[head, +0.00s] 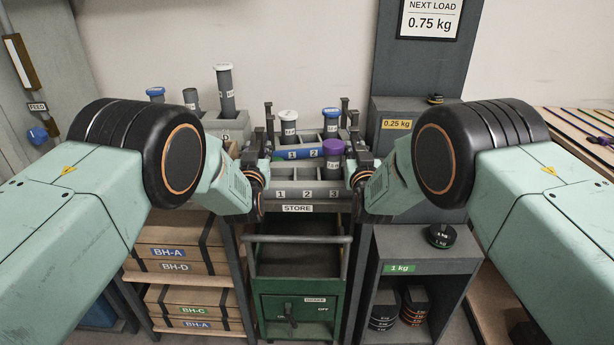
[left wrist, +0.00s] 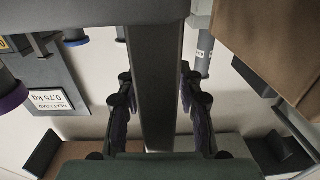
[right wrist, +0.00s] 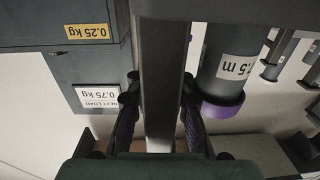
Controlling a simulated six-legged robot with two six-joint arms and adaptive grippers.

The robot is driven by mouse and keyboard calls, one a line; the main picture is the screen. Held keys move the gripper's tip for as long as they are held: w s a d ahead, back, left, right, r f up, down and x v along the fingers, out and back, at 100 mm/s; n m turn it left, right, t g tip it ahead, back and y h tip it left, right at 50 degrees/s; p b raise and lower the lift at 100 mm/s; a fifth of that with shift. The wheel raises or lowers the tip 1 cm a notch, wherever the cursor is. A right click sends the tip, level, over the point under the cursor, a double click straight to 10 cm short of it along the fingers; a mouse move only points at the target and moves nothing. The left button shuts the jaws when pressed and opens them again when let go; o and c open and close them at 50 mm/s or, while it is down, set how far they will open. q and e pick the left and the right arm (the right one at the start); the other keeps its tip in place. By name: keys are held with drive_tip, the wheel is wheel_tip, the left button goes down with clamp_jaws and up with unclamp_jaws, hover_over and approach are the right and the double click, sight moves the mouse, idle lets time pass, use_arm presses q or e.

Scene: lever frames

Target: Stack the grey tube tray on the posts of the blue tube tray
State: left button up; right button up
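The grey tube tray (head: 308,194), marked 1, 2 and 3, sits at the STORE ledge. A purple-capped tube (head: 333,152) stands in its right part. The blue tube tray (head: 303,154) is behind it, with white-capped (head: 288,124) and blue-capped (head: 331,120) tubes and dark posts (head: 345,108) at its ends. My left gripper (head: 262,165) is at the grey tray's left end; in the left wrist view its fingers stand apart around a dark bar, with a gap. My right gripper (head: 354,163) is at the right end, its fingers close beside a similar bar; contact is unclear.
A grey rack (head: 228,124) with tubes stands behind on the left. A grey 0.25 kg cabinet (head: 398,140) stands close on the right. A green cart (head: 300,262) is below, between box shelves (head: 180,255) and a weight cabinet (head: 412,262).

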use_arm(q)
drive_tip(key=shift+c, duration=0.4)
use_arm(e)
drive_tip(key=shift+c, duration=0.4)
use_arm(q)
drive_tip(key=c, duration=0.3)
use_arm(e)
drive_tip(key=c, duration=0.3)
use_arm(q)
clamp_jaws()
use_arm(e)
drive_tip(key=shift+r, duration=0.1)
clamp_jaws()
use_arm(q)
drive_tip(key=shift+r, duration=0.1)
use_arm(e)
drive_tip(key=shift+r, duration=0.1)
